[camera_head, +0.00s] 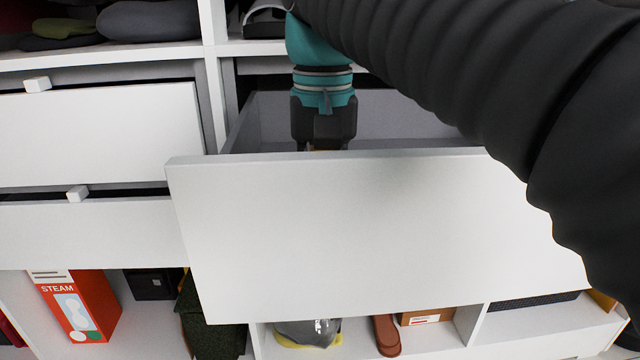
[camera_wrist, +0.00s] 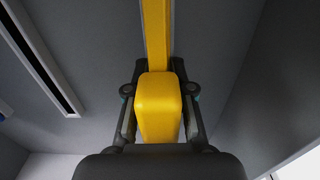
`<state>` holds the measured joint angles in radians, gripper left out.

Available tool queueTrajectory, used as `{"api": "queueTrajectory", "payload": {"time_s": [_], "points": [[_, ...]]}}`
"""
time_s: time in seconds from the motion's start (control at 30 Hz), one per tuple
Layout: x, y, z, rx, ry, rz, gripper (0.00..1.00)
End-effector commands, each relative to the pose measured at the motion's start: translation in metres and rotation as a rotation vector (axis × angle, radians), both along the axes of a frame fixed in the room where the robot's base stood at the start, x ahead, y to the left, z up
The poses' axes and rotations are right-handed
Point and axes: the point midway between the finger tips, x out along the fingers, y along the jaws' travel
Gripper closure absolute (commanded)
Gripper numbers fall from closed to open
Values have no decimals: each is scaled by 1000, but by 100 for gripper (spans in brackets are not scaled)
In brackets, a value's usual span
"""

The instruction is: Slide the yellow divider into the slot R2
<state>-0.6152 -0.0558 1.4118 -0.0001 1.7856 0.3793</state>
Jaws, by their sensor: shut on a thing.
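In the wrist view the yellow divider (camera_wrist: 157,105) stands between the two fingers of my gripper (camera_wrist: 158,125), which is shut on it. The divider's long yellow strip runs away from the gripper toward the top of the picture. A dark slotted strip (camera_wrist: 42,60) lies on the grey drawer floor to the left. In the head view my gripper (camera_head: 324,140) points down inside the open drawer (camera_head: 370,235), behind its white front. The fingertips and most of the divider are hidden there. No slot label is readable, so I cannot tell which slot is R2.
Two white drawers with small knobs (camera_head: 77,193) are at the left. Below are a red steam box (camera_head: 80,305), a grey bag (camera_head: 308,332) and a brown item (camera_head: 386,335). Folded clothes (camera_head: 150,20) lie on the upper left shelf. The drawer's walls surround my gripper.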

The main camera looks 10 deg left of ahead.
Motion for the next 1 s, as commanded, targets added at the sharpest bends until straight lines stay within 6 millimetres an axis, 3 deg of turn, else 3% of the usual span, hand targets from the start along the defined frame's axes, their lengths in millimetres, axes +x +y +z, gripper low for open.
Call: {"api": "queueTrajectory", "payload": {"time_s": [1.0], "points": [[0,0,9,0,0,0,100]]}}
